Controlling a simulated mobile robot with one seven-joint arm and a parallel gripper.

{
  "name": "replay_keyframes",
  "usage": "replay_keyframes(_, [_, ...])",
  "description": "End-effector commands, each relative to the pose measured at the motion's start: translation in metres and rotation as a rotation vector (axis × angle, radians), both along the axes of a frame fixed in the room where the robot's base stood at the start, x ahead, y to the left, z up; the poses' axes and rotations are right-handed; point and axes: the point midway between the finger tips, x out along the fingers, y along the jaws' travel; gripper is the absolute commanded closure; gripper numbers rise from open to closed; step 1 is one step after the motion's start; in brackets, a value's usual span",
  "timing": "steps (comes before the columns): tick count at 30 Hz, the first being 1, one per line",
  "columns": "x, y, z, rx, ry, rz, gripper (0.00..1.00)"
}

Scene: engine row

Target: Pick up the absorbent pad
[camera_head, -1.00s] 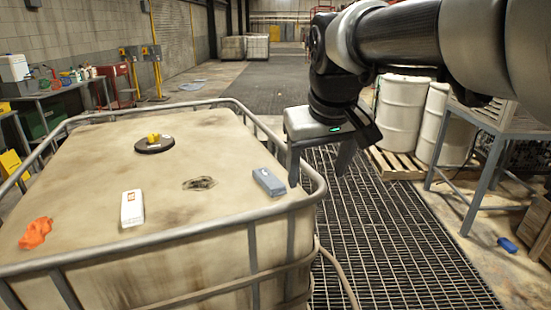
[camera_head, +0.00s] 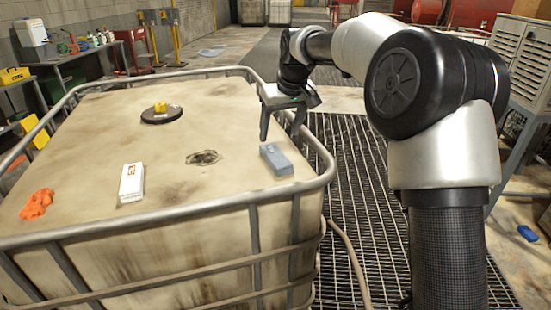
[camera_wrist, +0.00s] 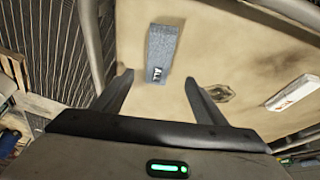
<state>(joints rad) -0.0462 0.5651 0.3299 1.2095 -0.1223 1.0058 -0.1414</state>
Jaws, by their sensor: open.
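A grey-blue block with a textured face, which looks like the absorbent pad (camera_head: 276,160), lies flat near the right edge of the stained tank top (camera_head: 110,110).
A metal rail (camera_head: 200,212) runs around the tank top. A white box (camera_head: 131,183), an orange rag (camera_head: 36,205) and a black disc (camera_head: 161,115) with a yellow item lie left of the pad. A dark stained spot (camera_head: 203,157) is beside it. Floor grating (camera_head: 350,200) lies right.

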Motion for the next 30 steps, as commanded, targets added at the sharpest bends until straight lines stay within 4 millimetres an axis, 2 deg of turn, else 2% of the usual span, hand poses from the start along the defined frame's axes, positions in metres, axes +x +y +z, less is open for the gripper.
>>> replay_keyframes(3, [0.007,0.004,-0.022,0.001,0.003,0.001,0.34])
replay_keyframes(7, [0.013,0.007,-0.035,0.001,0.001,-0.001,0.34])
replay_keyframes(14, [0.016,0.007,-0.046,0.000,0.001,-0.001,0.34])
replay_keyframes(22, [0.028,0.012,-0.082,0.000,0.001,0.000,0.34])
replay_keyframes(30, [0.030,0.013,-0.088,0.000,-0.001,0.000,0.34])
